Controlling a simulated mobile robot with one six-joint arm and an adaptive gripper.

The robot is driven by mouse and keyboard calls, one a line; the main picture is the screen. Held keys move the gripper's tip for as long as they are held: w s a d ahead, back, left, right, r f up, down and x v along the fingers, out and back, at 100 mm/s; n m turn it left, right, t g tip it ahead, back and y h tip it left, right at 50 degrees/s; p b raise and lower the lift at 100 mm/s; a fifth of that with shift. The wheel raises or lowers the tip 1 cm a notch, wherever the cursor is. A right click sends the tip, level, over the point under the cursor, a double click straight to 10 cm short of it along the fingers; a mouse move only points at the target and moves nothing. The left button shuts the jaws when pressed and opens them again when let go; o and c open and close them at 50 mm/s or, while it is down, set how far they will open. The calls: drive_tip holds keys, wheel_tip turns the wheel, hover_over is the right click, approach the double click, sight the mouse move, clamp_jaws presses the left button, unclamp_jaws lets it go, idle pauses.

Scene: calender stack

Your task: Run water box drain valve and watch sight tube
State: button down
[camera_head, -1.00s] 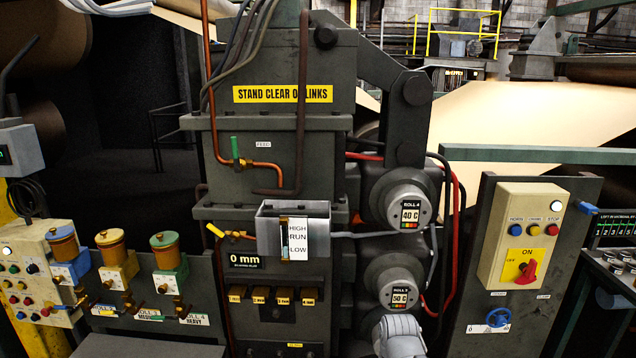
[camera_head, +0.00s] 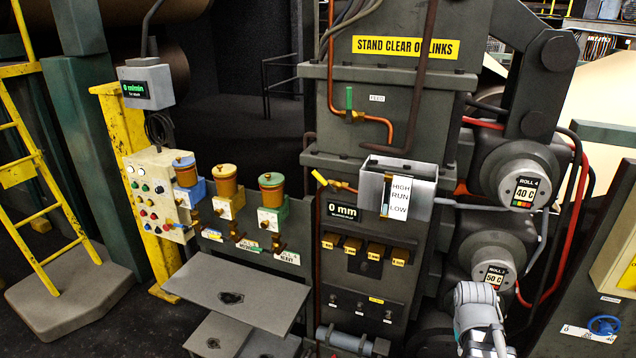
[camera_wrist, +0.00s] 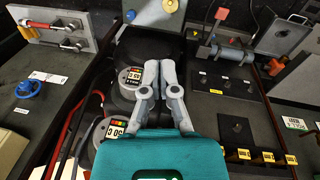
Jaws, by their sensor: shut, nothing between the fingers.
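The water box (camera_head: 375,188) is a grey metal box on the front of the machine stand in the head view. Its narrow sight tube (camera_head: 386,196) stands beside a white HIGH, RUN, LOW label (camera_head: 400,197); the level in it is too small to read. A yellow-handled valve (camera_head: 320,178) on a copper pipe sits at the box's left. A green-handled valve (camera_head: 349,99) marked FEED is above, its handle upright. My gripper (camera_wrist: 160,72) is shut and empty in the wrist view, in front of the roll ends. It is well away from both valves.
Roll end caps (camera_head: 525,190) with hoses stand right of the box. A grey plate table (camera_head: 240,290) and several oil pots (camera_head: 226,180) are at the left. A panel with a blue handwheel (camera_head: 604,325) is at the right. A yellow ladder (camera_head: 30,150) stands far left.

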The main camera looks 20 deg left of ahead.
drive_tip(key=w+a+r+n+t+h, duration=0.25)
drive_tip(key=w+a+n+h, duration=0.35)
drive_tip(key=w, duration=0.5)
drive_tip(key=n+t+y+b, duration=0.1)
drive_tip(key=n+t+y, duration=0.5)
drive_tip(key=n+t, duration=1.1)
approach(324, 182)
drive_tip(key=s+a+f+n+g, duration=0.2)
drive_tip(key=s+a, duration=0.1)
drive_tip(key=a, duration=0.4)
drive_tip(key=shift+w+d+r, duration=0.15)
drive_tip(key=shift+w+d, duration=0.15)
drive_tip(key=w+d+r+p, duration=0.3)
drive_tip(key=w, duration=0.7)
drive_tip(key=shift+w+d+r, duration=0.15)
drive_tip(key=shift+w+d, duration=0.1)
drive_tip(key=shift+d, duration=0.05)
